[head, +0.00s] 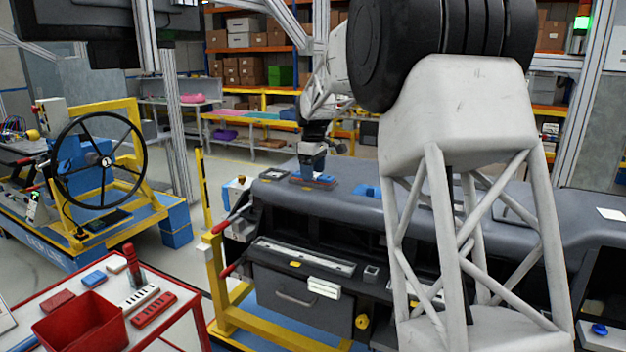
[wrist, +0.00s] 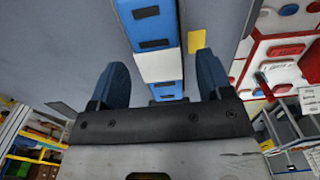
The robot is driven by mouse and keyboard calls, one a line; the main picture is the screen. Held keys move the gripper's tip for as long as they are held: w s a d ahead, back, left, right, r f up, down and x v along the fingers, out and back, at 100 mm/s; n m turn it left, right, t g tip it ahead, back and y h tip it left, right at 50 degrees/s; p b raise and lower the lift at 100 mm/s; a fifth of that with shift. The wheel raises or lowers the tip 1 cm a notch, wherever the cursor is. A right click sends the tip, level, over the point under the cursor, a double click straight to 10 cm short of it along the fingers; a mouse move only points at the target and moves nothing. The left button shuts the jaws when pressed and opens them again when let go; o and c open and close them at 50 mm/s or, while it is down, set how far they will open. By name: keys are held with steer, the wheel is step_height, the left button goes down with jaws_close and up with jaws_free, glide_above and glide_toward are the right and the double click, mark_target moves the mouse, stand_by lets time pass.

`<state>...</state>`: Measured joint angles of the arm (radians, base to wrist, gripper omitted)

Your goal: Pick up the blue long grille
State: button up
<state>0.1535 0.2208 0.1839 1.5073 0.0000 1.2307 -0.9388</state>
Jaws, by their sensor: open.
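A long strip with blue ends and a white middle, most likely the blue long grille (wrist: 152,14), lies on the grey dashboard surface in the wrist view. Its blue parts have dark slots. My gripper (wrist: 160,78) is open, with one blue finger on each side of the strip and a gap at both sides. In the head view my gripper (head: 312,168) points down over the dashboard top, just above a blue piece (head: 322,181) with some red at its edge. I cannot tell whether the fingers touch anything.
The grey dashboard (head: 345,207) sits on a yellow frame. Another blue piece (head: 367,190) lies right of my gripper. A red-edged cart (head: 75,290) at front left bears a red bin (head: 80,325) and several small parts. A steering wheel (head: 98,162) stands at left.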

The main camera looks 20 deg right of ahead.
steer(key=shift+f, duration=0.5)
steer(key=c, duration=1)
steer(key=shift+r, duration=0.15)
steer(key=shift+r, duration=1.7)
steer(key=s, duration=0.5)
steer(key=s+a+r, duration=0.1)
steer(key=s, duration=0.4)
steer(key=s+a, duration=0.1)
steer(key=s, duration=0.4)
steer(key=shift+s+a+r, duration=0.15)
steer(key=shift+s+a, duration=0.05)
steer(key=shift+s, duration=0.2)
